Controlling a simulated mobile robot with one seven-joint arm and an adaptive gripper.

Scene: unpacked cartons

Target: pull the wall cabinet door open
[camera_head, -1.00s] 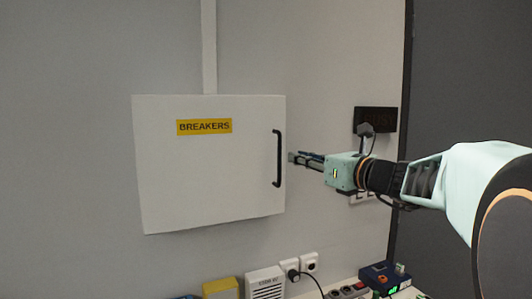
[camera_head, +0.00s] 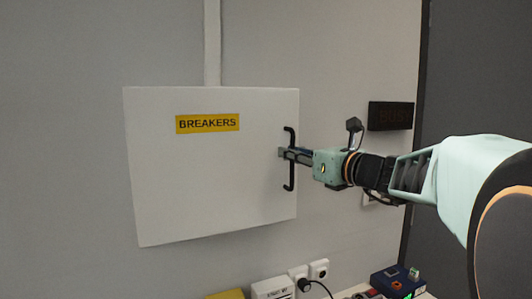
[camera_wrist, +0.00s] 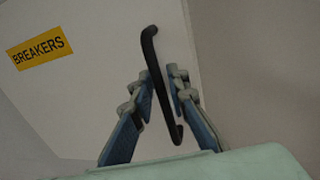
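The white wall cabinet door (camera_head: 215,185) carries a yellow BREAKERS label (camera_head: 208,123) and looks closed. Its black vertical bar handle (camera_head: 290,183) is near the right edge. My gripper (camera_head: 286,153) is at the handle's middle, reaching in from the right. In the wrist view the handle (camera_wrist: 151,50) passes between the two fingers of my gripper (camera_wrist: 162,85), one on each side. Narrow gaps seem to show between the bar and the fingers, so the gripper looks open around it. The door (camera_wrist: 95,95) fills the left of that view.
A dark sign (camera_head: 391,115) hangs on the wall right of the cabinet, above my wrist. Below are wall sockets (camera_head: 318,268), a white box (camera_head: 272,288), a yellow item (camera_head: 225,295) and a blue device (camera_head: 397,281). The wall left of the cabinet is bare.

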